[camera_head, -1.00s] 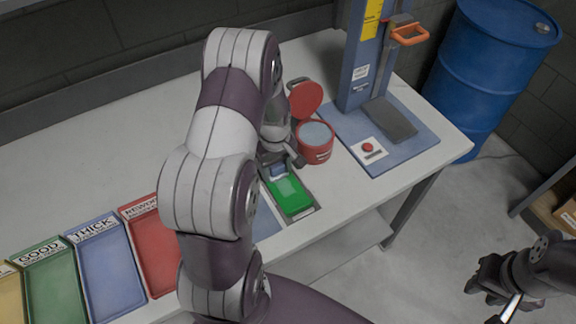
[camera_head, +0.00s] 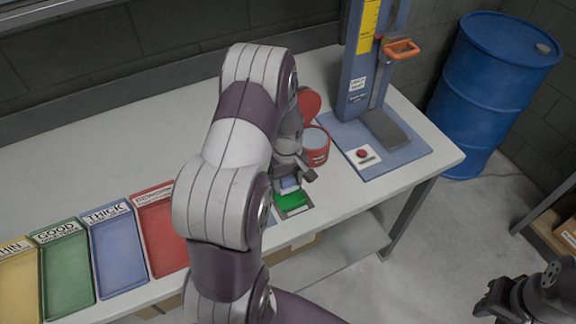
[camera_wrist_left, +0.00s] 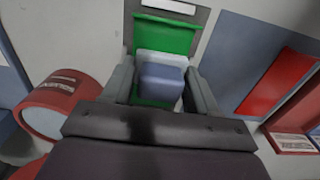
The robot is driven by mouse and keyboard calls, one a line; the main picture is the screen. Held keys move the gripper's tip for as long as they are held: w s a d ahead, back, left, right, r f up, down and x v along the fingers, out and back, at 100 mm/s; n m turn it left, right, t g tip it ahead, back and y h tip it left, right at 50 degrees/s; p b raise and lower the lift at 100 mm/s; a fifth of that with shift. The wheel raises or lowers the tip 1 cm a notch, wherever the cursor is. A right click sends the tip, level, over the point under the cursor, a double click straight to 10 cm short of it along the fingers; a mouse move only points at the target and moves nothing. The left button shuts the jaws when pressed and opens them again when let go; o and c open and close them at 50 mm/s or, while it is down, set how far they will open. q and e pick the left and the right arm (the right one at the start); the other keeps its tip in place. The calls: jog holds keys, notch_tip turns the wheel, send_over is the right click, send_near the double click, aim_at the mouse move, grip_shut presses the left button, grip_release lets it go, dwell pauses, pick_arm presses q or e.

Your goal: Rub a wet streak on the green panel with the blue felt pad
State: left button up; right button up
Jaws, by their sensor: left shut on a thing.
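The green panel (camera_head: 293,203) lies in a grey holder at the front edge of the table. It also shows in the left wrist view (camera_wrist_left: 165,36). My left gripper (camera_head: 292,180) is shut on the blue felt pad (camera_head: 289,186), over the far part of the panel. In the left wrist view the pad (camera_wrist_left: 162,82) sits between the two fingers, with a pale area around its far side; I cannot tell whether that is wetness or part of the pad. Whether the pad touches the panel is unclear. My right gripper (camera_head: 492,300) is away from the table at lower right.
A red can (camera_head: 316,150) with its lid open stands just right of my left gripper. A blue stand (camera_head: 358,85) with an orange handle and red button is further right. Red (camera_head: 162,235), blue (camera_head: 118,255), green and yellow trays line the left. A blue drum (camera_head: 495,95) stands behind.

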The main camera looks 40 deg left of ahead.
pick_arm(q)
jog(key=shift+a+r+p, duration=0.1)
jog(key=shift+r+p, duration=0.25)
jog(key=shift+r, duration=0.3)
jog(key=shift+d+r+p, duration=0.25)
jog(key=shift+r+p, duration=0.7)
jog(key=shift+r, duration=0.3)
jog(key=shift+a+r+p, duration=0.1)
jog(key=shift+r+p, duration=0.45)
jog(key=shift+r, duration=0.1)
